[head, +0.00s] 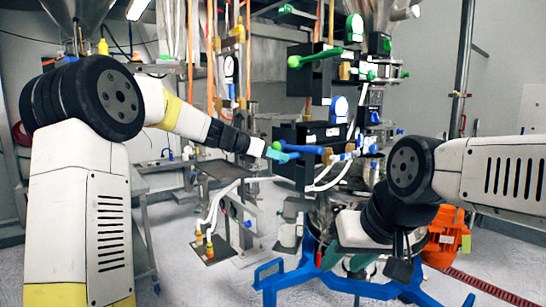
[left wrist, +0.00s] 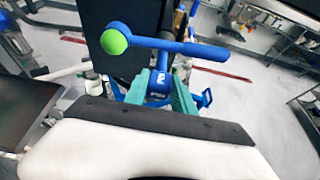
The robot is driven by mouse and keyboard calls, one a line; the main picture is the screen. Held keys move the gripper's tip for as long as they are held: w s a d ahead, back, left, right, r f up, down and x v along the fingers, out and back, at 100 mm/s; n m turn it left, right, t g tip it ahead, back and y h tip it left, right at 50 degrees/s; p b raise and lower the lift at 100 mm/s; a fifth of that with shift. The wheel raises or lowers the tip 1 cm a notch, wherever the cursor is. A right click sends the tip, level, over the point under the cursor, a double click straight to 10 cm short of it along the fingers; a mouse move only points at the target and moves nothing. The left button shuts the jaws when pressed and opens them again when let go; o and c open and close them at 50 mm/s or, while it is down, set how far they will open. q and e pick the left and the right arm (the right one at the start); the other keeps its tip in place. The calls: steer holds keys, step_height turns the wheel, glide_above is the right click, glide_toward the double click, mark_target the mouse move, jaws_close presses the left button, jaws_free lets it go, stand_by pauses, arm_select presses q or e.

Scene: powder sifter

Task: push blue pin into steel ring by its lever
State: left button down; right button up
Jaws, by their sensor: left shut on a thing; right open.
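The blue lever (head: 305,149) has a green ball at one end and sits at the dark box in the middle of the head view. In the left wrist view the lever (left wrist: 200,49) crosses above a short blue cylinder (left wrist: 158,82) that stands between the teal fingers. My left gripper (head: 277,154) is shut on this blue lever part. My right gripper (head: 380,265) is open, low at the right, pointing down and apart from the lever. I cannot clearly make out the steel ring or the pin's tip.
Another lever, green (head: 318,56), is on the upper dark box. A blue stand frame (head: 330,286) is below, with an orange motor (head: 445,238) at right. A dark shelf (head: 215,172) stands left of the lever.

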arm_select(q)
steer(key=shift+w+d, duration=0.65)
steer(key=shift+d, duration=0.25)
steer(key=shift+w+d, duration=0.6)
steer(key=shift+d, duration=0.25)
steer(key=c, duration=1)
jaws_free()
steer(key=shift+o, duration=0.2)
steer(key=shift+a, duration=0.15)
steer(key=v, duration=0.7)
steer(key=shift+s+a+r, duration=0.15)
steer(key=shift+s+a, duration=0.05)
steer(key=shift+s, duration=0.05)
